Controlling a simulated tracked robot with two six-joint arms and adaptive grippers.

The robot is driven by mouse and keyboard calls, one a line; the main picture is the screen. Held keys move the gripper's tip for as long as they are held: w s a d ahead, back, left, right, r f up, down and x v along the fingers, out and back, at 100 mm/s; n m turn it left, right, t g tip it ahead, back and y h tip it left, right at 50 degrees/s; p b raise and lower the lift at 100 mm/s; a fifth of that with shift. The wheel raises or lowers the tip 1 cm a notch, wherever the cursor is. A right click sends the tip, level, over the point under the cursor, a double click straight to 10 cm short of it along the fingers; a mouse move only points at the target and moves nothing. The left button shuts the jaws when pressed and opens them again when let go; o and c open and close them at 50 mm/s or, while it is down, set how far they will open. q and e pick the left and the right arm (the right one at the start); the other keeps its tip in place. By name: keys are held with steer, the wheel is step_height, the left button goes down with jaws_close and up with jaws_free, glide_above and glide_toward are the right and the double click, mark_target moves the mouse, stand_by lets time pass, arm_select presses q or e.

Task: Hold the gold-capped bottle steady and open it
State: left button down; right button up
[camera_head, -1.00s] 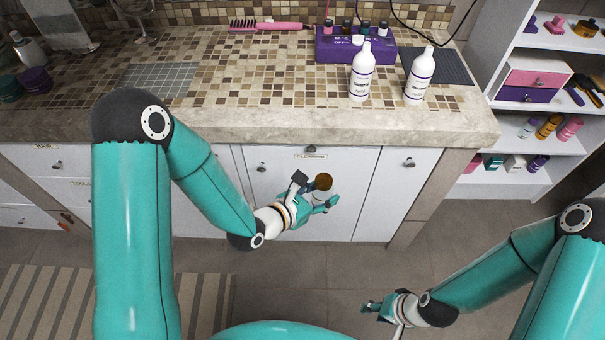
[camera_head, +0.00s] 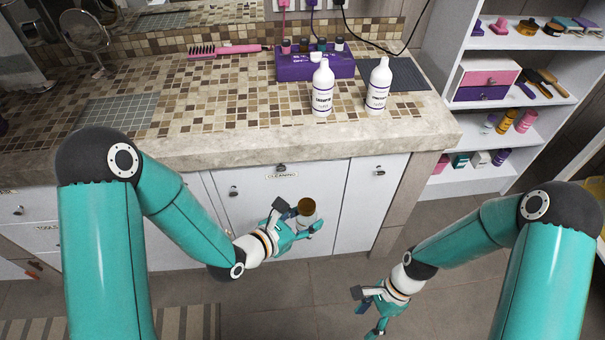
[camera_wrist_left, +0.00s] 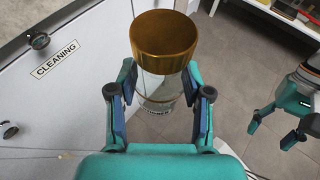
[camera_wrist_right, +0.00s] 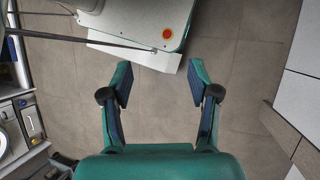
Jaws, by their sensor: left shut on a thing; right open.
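The gold-capped bottle (camera_head: 307,212) is held upright in front of the white cabinet doors in the head view. In the left wrist view its ridged gold cap (camera_wrist_left: 163,38) sits on a clear glass body (camera_wrist_left: 160,92). My left gripper (camera_head: 299,222) is shut on the glass body below the cap; the pads press on both sides. My right gripper (camera_head: 369,312) is open and empty, lower and to the right of the bottle. In the right wrist view its fingers (camera_wrist_right: 160,88) are apart, with only floor between them.
A stone counter edge (camera_head: 240,145) runs above and behind the bottle. Two white bottles (camera_head: 322,88) stand on the counter beside a purple box (camera_head: 290,66). A "cleaning" drawer (camera_head: 281,175) is behind my left gripper. Open shelves (camera_head: 475,125) stand at the right. Floor (camera_wrist_right: 160,125) lies below my right gripper.

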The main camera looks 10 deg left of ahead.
steer(key=w+r+m+h, duration=0.2)
steer(key=w+r+m, duration=0.2)
steer(key=w+r, duration=0.3)
step_height(320, 180, up, 24)
steer(key=m+t+h, duration=0.1)
steer(key=t+h, duration=0.1)
steer(key=t, duration=0.2)
glide_above(302, 201)
steer(key=shift+d+f, duration=0.1)
steer(key=shift+d, duration=0.05)
steer(key=shift+s+f, duration=0.1)
steer(key=shift+f, duration=0.05)
step_height(302, 201, down, 8)
steer(key=shift+r, duration=0.2)
